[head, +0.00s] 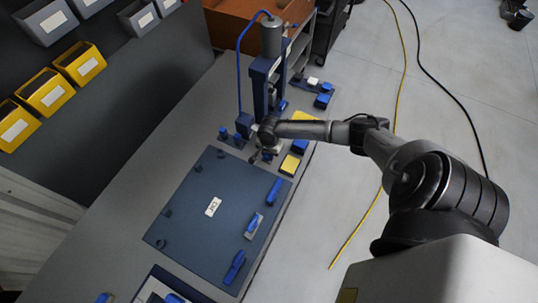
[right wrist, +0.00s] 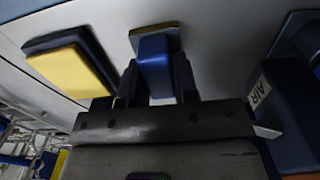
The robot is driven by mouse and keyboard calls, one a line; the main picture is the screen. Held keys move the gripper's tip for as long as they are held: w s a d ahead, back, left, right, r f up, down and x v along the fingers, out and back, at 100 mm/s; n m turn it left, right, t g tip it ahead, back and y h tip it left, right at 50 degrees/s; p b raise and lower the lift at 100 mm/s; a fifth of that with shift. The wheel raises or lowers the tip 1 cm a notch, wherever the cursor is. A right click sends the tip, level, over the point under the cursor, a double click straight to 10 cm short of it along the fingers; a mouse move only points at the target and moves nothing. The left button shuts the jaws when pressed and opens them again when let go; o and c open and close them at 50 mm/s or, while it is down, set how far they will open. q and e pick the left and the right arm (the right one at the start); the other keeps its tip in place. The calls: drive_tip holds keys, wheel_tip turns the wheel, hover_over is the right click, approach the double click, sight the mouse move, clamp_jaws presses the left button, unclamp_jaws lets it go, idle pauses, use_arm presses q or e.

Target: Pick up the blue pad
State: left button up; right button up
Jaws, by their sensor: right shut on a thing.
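My right gripper (head: 266,152) reaches in from the right to the bench in front of the press. In the right wrist view its two fingers (right wrist: 155,75) are shut on the blue pad (right wrist: 154,62), a blue block with a thin tan plate at its far end. The arm and gripper mostly hide the held pad in the head view. Whether it touches the bench is unclear. My left gripper is not in view.
A yellow pad (head: 290,165) lies beside the gripper; it also shows in the right wrist view (right wrist: 72,68). The press (head: 264,80) stands behind. A dark blue plate (head: 195,232) carries several blue-handled pieces. Yellow bins (head: 80,62) hang at upper left.

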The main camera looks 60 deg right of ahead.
clamp_jaws()
drive_tip(key=shift+r, duration=0.4)
drive_tip(key=r, duration=0.2)
drive_tip(key=r+p, duration=0.1)
drive_tip(key=r, duration=0.1)
drive_tip(key=shift+s, duration=0.25)
drive_tip(key=s+r+p, duration=0.1)
drive_tip(key=s+r, duration=0.2)
drive_tip(key=s, duration=0.2)
drive_tip(key=s+d+r+p, duration=0.1)
drive_tip(key=s+r, duration=0.2)
drive_tip(key=s, duration=0.3)
drive_tip(key=shift+d, duration=0.2)
drive_tip(key=shift+r, duration=0.1)
